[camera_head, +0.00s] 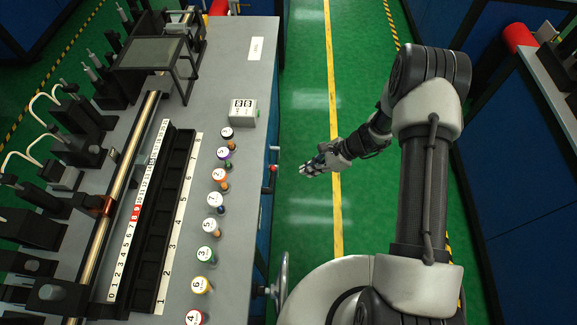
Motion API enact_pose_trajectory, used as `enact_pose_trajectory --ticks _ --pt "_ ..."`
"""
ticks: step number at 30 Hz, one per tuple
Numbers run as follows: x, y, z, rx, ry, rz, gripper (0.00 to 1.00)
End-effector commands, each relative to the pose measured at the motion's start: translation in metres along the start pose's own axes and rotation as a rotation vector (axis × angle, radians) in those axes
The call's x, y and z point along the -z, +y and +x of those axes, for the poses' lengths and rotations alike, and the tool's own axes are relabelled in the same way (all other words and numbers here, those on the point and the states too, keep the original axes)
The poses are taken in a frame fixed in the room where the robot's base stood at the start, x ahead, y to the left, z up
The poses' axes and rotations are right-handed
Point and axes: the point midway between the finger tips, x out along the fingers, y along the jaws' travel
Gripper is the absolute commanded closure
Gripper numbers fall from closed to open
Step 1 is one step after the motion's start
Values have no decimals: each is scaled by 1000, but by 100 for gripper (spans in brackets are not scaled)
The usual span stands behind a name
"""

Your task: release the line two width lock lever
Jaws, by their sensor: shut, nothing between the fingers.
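A small lever with a red knob (272,168) sticks out from the right side of the grey bench, over the green aisle. Whether it is the width lock lever of line two, the picture does not settle; its exact position is too small to tell. My gripper (305,171) is shut and empty above the aisle, a short way right of the red knob in the picture and apart from it. A white label (256,48) lies on the bench top; its small text is unclear.
A handwheel (281,275) sits on the bench side, nearer me. Several numbered, coloured pegs line the bench (240,75) beside a long scale (135,215). A small white counter box (243,113) stands near the edge. The green aisle (305,60) is clear; another bench (545,85) stands right.

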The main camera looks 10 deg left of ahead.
Motion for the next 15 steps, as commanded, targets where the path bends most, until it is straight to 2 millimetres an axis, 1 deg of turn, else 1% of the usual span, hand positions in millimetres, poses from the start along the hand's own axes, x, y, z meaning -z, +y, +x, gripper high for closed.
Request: enact_pose_trajectory --ticks 11,15 --pt "1 0 2 0 -1 5 100" --pt "2 1 13 -2 -1 4 100"
